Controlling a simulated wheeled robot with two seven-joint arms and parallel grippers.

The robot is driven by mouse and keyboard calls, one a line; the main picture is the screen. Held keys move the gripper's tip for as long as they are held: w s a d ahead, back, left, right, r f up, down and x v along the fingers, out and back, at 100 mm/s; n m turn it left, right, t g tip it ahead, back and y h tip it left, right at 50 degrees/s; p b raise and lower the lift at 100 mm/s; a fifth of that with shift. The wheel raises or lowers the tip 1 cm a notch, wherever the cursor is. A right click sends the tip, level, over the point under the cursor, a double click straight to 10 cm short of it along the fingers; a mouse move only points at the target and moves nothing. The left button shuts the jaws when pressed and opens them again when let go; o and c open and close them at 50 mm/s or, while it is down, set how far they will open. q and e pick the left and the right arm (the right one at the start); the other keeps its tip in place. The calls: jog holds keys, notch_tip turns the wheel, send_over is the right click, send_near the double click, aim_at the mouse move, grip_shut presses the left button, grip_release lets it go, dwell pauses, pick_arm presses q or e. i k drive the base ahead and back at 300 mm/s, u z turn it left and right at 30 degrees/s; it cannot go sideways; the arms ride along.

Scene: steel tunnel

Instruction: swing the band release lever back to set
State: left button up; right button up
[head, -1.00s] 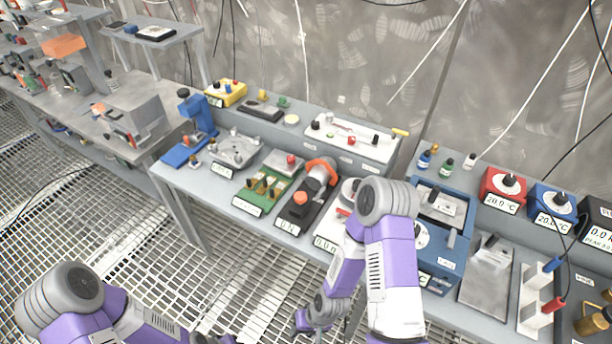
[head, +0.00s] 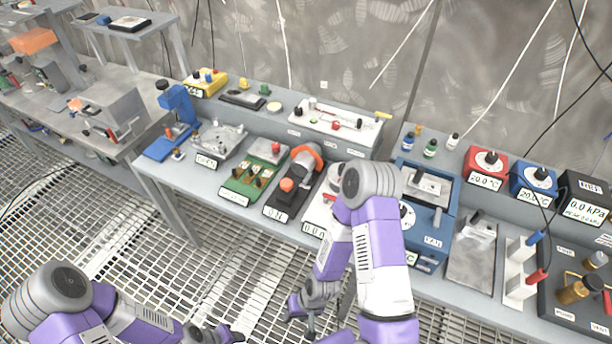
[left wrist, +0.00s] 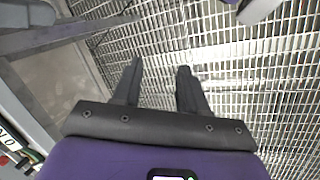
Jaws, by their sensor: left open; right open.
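I cannot make out the band release lever for certain. A blue unit (head: 409,241) with a grey top plate and a small front label too blurred to read stands on the bench, partly behind my right arm. My right gripper (head: 303,310) hangs open and empty in front of the bench, below its top. My left gripper (head: 229,334) is at the bottom edge of the head view. In the left wrist view my left gripper (left wrist: 159,67) is open, with nothing between its fingers but the grating floor behind. Neither gripper touches anything on the bench.
The bench (head: 167,184) carries a blue press (head: 178,103), a green board (head: 238,188), a black unit with an orange collar (head: 285,205), a red dial box (head: 484,165) and a blue dial box (head: 532,181). The grating floor (head: 150,270) in front is clear.

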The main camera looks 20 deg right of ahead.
aim_at(308, 178)
jog(key=k, duration=0.5)
jog(key=u, duration=1)
jog(key=i, duration=0.9)
jog(key=z, duration=2.6)
